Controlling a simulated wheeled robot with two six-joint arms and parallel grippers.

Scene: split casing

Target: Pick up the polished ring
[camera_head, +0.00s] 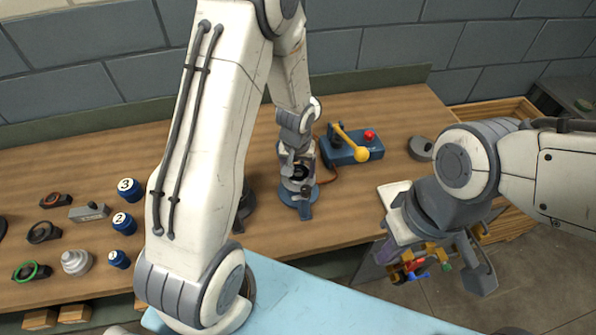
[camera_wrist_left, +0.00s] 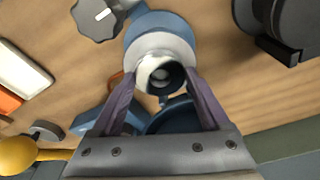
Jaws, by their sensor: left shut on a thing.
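In the left wrist view, a shiny pale ring-like piece (camera_wrist_left: 150,68) with a dark opening sits between the fingertips of my left gripper (camera_wrist_left: 163,85), which is shut on it. I take it to be the polished ring. Directly below it in the picture's depth is a pale round body with a blue rim (camera_wrist_left: 148,24); I cannot tell whether they still touch. In the head view my left gripper (camera_head: 298,182) is over a blue-based stand (camera_head: 299,207), and the ring is hard to make out there.
Numbered blue weights (camera_head: 123,222), a silver knob-like part (camera_head: 76,262) and dark rings, one green-edged (camera_head: 32,271), lie at the left. A blue control box (camera_head: 352,148) with a yellow-knobbed lever stands right of the stand. A grey round part (camera_head: 421,148) lies farther right.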

